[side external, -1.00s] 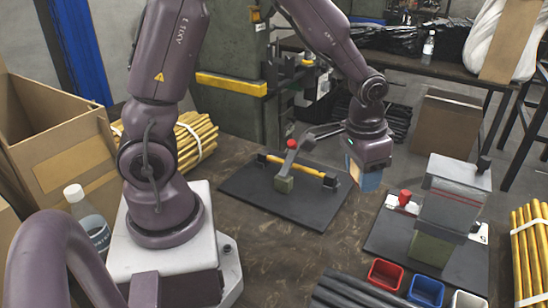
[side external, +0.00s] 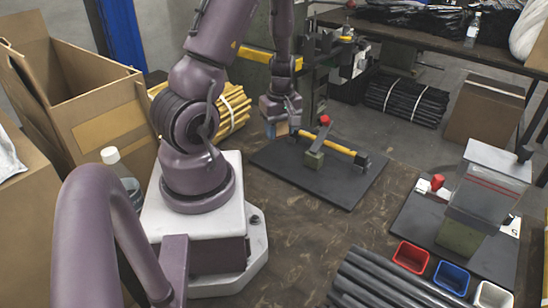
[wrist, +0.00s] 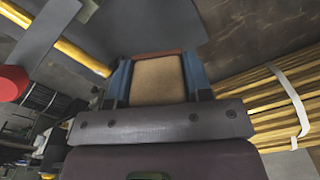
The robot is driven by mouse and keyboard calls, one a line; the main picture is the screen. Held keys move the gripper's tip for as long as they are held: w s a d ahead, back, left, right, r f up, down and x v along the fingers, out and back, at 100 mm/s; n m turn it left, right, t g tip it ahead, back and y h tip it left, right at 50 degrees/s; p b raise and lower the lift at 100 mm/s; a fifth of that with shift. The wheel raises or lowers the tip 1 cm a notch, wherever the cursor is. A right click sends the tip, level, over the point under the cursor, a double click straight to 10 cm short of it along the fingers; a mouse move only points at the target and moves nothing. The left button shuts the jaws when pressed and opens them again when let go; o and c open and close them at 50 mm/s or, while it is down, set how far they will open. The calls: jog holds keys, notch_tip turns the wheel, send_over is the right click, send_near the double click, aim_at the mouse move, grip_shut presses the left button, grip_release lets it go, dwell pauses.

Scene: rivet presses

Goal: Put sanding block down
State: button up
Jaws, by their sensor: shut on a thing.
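My gripper (side external: 277,130) is at the back left of the black plate with the press lever, in the side view. In the wrist view, its two blue fingers (wrist: 158,78) are shut on the sanding block (wrist: 158,80), a tan slab with a reddish-brown edge at its far end. Only a small brown part of the block shows in the side view. The block appears raised above the table, but the exact gap cannot be told.
The black plate (side external: 345,193) carries a lever with a red knob (side external: 325,120) and a yellow bar. Bundled yellow tubes (side external: 232,108) lie behind my arm, close to the gripper. A grey press (side external: 490,185), coloured bins (side external: 411,257) and dark tubes stand front right. Bare table lies in front of the plate.

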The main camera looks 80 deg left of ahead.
aim_at(275, 158)
jog(key=shift+s+a+f+n, duration=0.1)
jog(key=shift+s+a+n, duration=0.15)
jog(key=shift+n, duration=0.3)
jog(key=shift+s+a+f+n, duration=0.15)
jog(key=shift+s+n, duration=0.2)
jog(key=shift+n, duration=0.2)
jog(key=shift+a+n, duration=0.2)
jog(key=shift+n, duration=1)
jog(key=shift+f+h, duration=0.3)
jog(key=shift+f, duration=0.05)
notch_tip(275, 158, down, 7)
jog(key=shift+r, duration=0.15)
jog(key=shift+w+f, duration=0.1)
jog(key=shift+f, duration=0.25)
jog(key=shift+f, duration=0.2)
